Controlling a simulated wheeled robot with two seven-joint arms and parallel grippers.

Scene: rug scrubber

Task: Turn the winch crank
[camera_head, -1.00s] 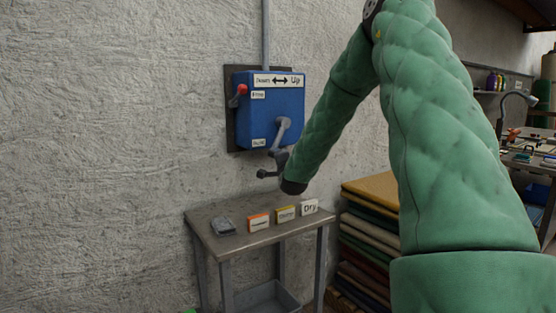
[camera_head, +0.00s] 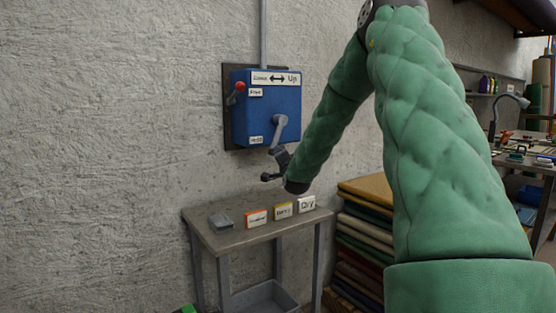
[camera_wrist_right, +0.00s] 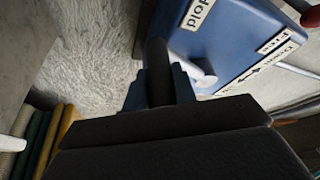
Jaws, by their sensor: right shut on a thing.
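The blue winch box (camera_head: 258,105) is mounted on a dark plate on the wall. Its grey crank (camera_head: 278,132) hangs from a hub at the box's lower right, pointing down and slightly left. My right gripper (camera_head: 277,159) is at the crank's lower end, at the end of the green-sleeved arm. In the right wrist view, the gripper's fingers (camera_wrist_right: 160,88) are shut around the dark crank handle (camera_wrist_right: 158,68), and the blue box (camera_wrist_right: 220,35) is close beyond. The handle's far part is hidden by the gripper. My left gripper is not in view.
A red-knobbed lever (camera_head: 239,87) sits on the box's left side. A small metal table (camera_head: 245,236) below holds a grey object and several label blocks (camera_head: 283,211). Folded rugs (camera_head: 364,215) are stacked right of it. The wall left of the box is clear.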

